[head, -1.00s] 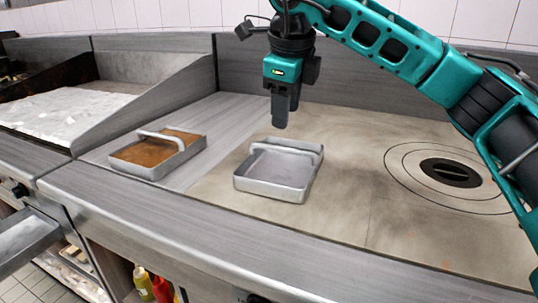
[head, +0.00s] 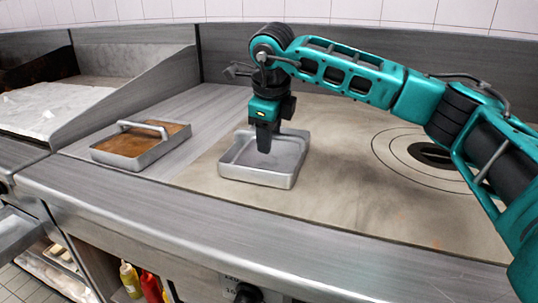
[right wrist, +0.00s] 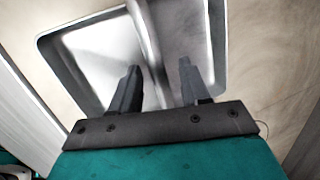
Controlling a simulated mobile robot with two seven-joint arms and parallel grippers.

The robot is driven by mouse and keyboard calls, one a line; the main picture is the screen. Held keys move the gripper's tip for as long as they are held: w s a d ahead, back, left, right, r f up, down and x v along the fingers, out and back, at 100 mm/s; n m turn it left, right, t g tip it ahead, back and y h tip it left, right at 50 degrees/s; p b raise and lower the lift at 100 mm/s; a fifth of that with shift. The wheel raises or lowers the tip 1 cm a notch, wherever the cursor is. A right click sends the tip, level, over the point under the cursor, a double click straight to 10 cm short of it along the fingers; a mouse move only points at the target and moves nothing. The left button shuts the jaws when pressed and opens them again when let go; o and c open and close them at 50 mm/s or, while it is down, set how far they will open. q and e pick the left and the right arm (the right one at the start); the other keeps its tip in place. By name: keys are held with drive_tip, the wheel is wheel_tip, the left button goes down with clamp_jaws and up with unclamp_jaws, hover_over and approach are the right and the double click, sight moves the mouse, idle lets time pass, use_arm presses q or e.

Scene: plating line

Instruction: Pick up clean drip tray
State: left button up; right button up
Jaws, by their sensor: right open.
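The clean drip tray (head: 258,177) is a grey metal square pan with an empty inside. It stands on the worn flat cooktop in the head view. My right gripper (head: 264,150) points down over it, with its fingers in front of the tray's inside. In the right wrist view the open fingers (right wrist: 158,82) stand apart, with the tray's handle bar (right wrist: 146,38) running between them. The tray's rim (right wrist: 62,66) shows around them. The fingers do not appear closed on the handle. In the head view the handle is mostly hidden by the gripper. My left gripper is not in view.
A second drip tray (head: 141,158) with brown residue and an arched handle stands to the left on the steel counter. A round burner plate (head: 432,155) lies at the right. A raised steel side wall (head: 130,98) bounds the griddle at the left.

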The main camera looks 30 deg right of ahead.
drive_tip(key=shift+w+f, duration=0.1)
drive_tip(key=shift+f, duration=0.2)
drive_tip(key=shift+c, duration=0.3)
clamp_jaws()
